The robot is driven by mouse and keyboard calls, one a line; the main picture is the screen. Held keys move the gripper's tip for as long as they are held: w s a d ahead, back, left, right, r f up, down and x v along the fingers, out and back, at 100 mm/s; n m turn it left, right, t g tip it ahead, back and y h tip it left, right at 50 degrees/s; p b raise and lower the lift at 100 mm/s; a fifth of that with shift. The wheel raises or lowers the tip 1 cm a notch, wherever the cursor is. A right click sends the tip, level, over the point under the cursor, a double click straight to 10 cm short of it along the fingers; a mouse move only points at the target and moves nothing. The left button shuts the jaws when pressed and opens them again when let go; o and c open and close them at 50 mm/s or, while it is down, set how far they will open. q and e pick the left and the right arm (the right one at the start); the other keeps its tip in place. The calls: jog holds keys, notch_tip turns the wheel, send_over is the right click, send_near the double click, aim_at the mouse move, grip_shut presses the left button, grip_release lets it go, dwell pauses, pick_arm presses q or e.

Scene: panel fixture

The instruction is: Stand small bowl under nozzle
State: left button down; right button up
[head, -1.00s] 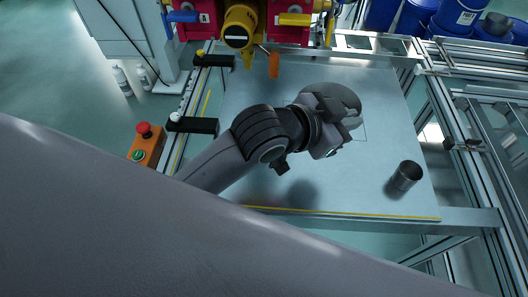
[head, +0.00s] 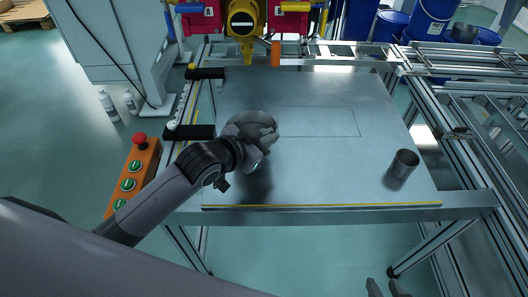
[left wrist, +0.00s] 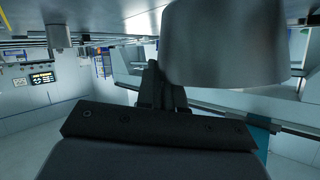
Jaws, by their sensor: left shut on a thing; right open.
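The small grey bowl (head: 249,119) is in my left gripper (head: 266,138), over the left part of the metal table; the fingers cover part of it. In the left wrist view the bowl (left wrist: 225,45) fills the upper right, beside a dark finger. I cannot tell whether it touches the table. The yellow nozzle (head: 246,48) hangs beyond the table's far edge, further back than the bowl and almost in line with it. My right gripper (head: 384,284) shows only as two separate dark fingertips at the bottom edge, open and empty.
A dark metal cup (head: 402,169) stands at the table's right. A thinly outlined rectangle (head: 330,122) marks the bare middle. Two black brackets (head: 190,132) jut in at the left edge, near an orange button box (head: 133,178). An orange cylinder (head: 276,53) is beside the nozzle.

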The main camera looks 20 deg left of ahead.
pick_arm(q)
jog(key=shift+f+b, duration=0.45)
jog(key=shift+f, duration=1.55)
jog(key=c, duration=1.3)
grip_release()
jog(key=shift+o, duration=0.2)
jog(key=shift+s+a+r, duration=0.15)
jog(key=shift+s, duration=0.3)
jog(key=p+v, duration=0.2)
jog(key=v, duration=0.9)
